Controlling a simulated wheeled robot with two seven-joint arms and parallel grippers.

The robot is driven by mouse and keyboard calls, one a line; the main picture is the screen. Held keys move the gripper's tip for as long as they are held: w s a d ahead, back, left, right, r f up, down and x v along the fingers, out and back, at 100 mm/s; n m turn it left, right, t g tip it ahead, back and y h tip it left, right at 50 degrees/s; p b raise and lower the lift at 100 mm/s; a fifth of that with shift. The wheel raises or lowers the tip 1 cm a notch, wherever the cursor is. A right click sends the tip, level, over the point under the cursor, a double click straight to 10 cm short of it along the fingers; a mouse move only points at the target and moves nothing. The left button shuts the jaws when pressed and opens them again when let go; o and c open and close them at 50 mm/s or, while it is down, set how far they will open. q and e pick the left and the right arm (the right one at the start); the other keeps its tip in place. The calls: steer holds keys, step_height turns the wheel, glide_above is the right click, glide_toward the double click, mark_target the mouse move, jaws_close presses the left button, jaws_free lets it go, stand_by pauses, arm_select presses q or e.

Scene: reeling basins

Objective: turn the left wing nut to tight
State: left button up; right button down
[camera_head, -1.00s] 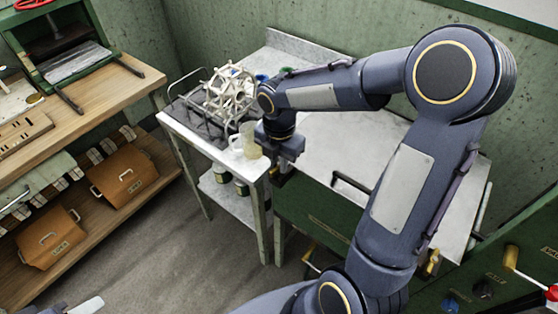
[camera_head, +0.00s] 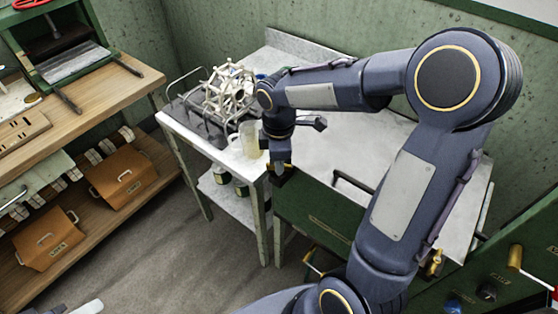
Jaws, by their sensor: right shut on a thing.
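The left wing nut (camera_head: 287,167) is a small brass piece at the top left front corner of the green cabinet. It is mostly hidden by my right gripper (camera_head: 280,170), which points down and is shut on it. How far the nut is turned cannot be seen. A second brass wing nut (camera_head: 435,263) sits at the right of the cabinet front, partly behind my right arm.
The cabinet has a pale top (camera_head: 350,145) with a dark handle (camera_head: 352,183). Left of it a small table (camera_head: 185,128) holds a white reel (camera_head: 230,92) and a jug (camera_head: 249,140), close to my right wrist. A wooden bench (camera_head: 125,75) stands further left. Open floor lies in front.

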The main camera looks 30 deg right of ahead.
steer(key=m, duration=0.6)
steer(key=shift+b, duration=0.35)
steer(key=shift+r+m, duration=0.1)
steer(key=shift+m, duration=0.3)
steer(key=c, duration=1.4)
jaws_free()
steer(key=shift+o, duration=0.2)
step_height(320, 180, up, 8)
steer(key=shift+f, duration=0.1)
